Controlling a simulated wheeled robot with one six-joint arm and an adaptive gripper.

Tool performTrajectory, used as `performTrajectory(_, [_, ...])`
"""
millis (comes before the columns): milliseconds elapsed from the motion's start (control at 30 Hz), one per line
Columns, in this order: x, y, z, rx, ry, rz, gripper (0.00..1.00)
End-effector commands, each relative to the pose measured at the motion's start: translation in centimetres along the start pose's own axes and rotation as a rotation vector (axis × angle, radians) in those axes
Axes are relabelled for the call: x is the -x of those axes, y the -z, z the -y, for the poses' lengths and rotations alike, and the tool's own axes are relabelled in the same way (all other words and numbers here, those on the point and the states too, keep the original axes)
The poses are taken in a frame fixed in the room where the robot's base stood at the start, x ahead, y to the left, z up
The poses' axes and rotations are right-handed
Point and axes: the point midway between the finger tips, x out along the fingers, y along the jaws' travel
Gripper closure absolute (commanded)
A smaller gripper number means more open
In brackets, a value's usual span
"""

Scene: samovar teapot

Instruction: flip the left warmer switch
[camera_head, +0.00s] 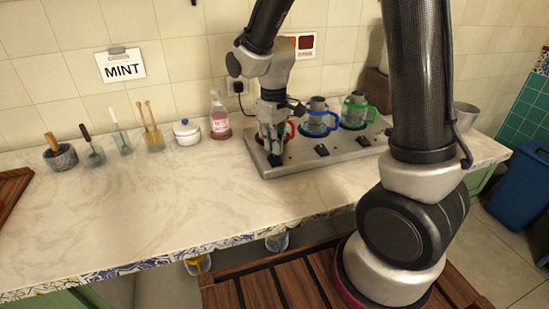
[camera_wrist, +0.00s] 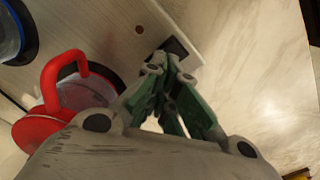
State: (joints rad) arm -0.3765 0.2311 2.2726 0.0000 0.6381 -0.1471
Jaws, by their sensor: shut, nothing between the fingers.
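The warmer (camera_head: 300,162) is a long grey plate on the counter with three dark switches along its front edge. The left switch (camera_head: 275,160) is right under my gripper (camera_head: 272,150), which partly hides it. In the wrist view, my gripper (camera_wrist: 168,75) is shut and empty, its tips overlapping the near side of the dark switch (camera_wrist: 178,47). I cannot tell whether they touch, or which way the switch is tilted. The middle switch (camera_head: 321,150) and right switch (camera_head: 363,141) are in plain view.
A red-handled pot (camera_head: 289,129) stands close behind my gripper; its red handle (camera_wrist: 48,85) is at left in the wrist view. Blue-handled (camera_head: 318,121) and green-handled (camera_head: 356,111) pots stand to its right. A pink bottle (camera_head: 219,120) is left of the warmer. The front counter is clear.

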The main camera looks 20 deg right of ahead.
Motion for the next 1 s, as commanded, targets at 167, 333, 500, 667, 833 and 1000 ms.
performTrajectory(167, [-0.3, 0.0, 0.0, 0.000, 0.000, 0.000, 1.00])
performTrajectory(333, [-0.6, 0.0, 0.0, 0.000, 0.000, 0.000, 1.00])
performTrajectory(500, [-0.8, 0.0, 0.0, 0.000, 0.000, 0.001, 1.00])
performTrajectory(667, [-1.1, 0.0, 0.0, 0.000, 0.000, 0.001, 1.00])
performTrajectory(833, [-1.3, 0.0, 0.0, 0.000, 0.000, 0.000, 1.00])
performTrajectory(1000, [-1.6, 0.0, 0.0, 0.000, 0.000, 0.000, 1.00])
